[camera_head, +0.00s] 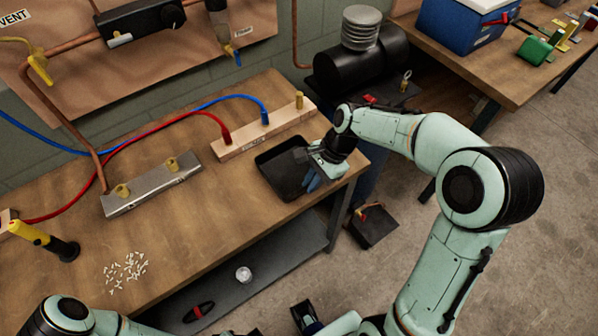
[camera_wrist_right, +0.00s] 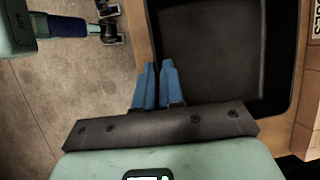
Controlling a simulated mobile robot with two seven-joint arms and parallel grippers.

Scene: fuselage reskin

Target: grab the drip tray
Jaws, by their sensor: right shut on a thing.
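The drip tray (camera_head: 277,176) is a shallow black rectangular tray near the right end of the wooden workbench. My right gripper (camera_head: 312,184) reaches it from the right and is shut on its near right wall. In the right wrist view, the blue fingers (camera_wrist_right: 158,84) are close together at the edge of the tray (camera_wrist_right: 222,50), whose dark inside is empty. A dark gripper end, my left one (camera_head: 302,314), shows at the bottom of the head view, away from the tray. It is too small to tell whether it is open or shut.
A wooden block (camera_head: 262,134) with hose fittings lies behind the tray, and a metal bar (camera_head: 150,186) lies to its left. Small white pieces (camera_head: 126,270) are scattered at front left. A black tank (camera_head: 360,62) stands beyond the bench. A lower shelf (camera_head: 270,262) runs underneath.

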